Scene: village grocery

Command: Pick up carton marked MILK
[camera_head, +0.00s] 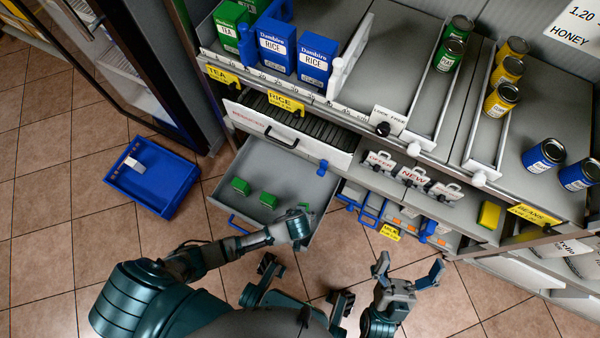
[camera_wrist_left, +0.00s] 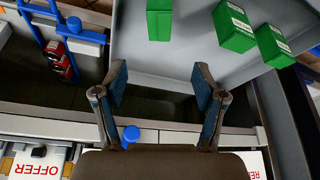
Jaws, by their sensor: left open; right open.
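I cannot make out a carton marked MILK in either view. Small green cartons (camera_head: 241,186) lie in the open grey drawer (camera_head: 228,208) under the shelf; their print is too small to read. In the left wrist view three green cartons (camera_wrist_left: 234,27) show at the top, beyond my fingertips. My left gripper (camera_wrist_left: 160,84) is open and empty; in the head view it is over the drawer's right part, its fingers mostly hidden by my own wrist. My right gripper (camera_head: 409,266) is open and empty, above the floor in front of the shelf.
A blue crate (camera_head: 181,195) with a whitish item stands on the tiled floor at left. Blue RICE cartons (camera_head: 277,48), green cartons and several cans (camera_head: 502,99) stand on the shelf. A glass-door cabinet is at upper left.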

